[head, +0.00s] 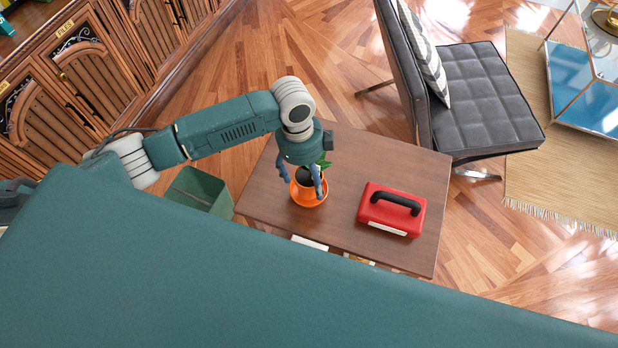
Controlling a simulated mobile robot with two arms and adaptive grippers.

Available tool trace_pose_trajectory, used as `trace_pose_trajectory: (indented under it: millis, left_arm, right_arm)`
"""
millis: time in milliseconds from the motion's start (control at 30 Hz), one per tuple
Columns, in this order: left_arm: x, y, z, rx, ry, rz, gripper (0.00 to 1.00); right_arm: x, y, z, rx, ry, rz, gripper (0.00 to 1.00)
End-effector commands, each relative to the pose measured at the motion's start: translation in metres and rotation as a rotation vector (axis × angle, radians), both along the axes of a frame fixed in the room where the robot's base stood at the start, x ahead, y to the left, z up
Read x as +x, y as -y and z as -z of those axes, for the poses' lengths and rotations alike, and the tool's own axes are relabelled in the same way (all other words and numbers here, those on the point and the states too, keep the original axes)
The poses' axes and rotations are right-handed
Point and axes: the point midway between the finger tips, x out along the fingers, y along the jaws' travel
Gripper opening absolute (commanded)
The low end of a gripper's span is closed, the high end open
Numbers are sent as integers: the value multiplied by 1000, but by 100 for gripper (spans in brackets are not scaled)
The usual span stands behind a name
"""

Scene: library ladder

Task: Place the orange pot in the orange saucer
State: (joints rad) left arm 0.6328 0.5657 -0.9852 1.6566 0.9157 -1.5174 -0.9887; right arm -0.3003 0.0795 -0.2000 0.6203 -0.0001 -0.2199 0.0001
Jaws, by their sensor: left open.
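The orange pot (306,191), with dark soil and a small green plant, stands upright on the wooden side table (340,230). The orange saucer (309,203) shows as a rim beneath the pot; the pot appears to be in it, though its base is hidden. My left gripper (301,180) points down over the pot, with its open fingers on either side of it. Whether the fingers touch the pot cannot be told. My right gripper is not in view.
A red case with a black handle (391,210) lies on the table right of the pot. A green bin (199,191) stands left of the table. A dark chair (480,95) is behind at right, and wooden cabinets (95,75) line the left.

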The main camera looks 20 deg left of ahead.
Motion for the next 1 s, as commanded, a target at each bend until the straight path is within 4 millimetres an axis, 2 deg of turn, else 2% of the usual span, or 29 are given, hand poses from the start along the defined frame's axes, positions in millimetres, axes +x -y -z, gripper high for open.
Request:
trace_pose_trajectory:
  millis: [300, 500, 667, 1000]
  left_arm:
    - [3, -8, -67, -1, 4, 1, 78]
    - [3, -12, -95, -1, 2, 0, 78]
    - [2, -12, -103, -1, 0, 0, 78]
    - [2, -12, -103, -1, 0, 0, 78]
  right_arm:
    - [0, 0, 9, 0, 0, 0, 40]
    - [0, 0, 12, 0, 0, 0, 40]
    - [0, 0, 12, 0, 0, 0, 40]
    - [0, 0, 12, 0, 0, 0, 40]
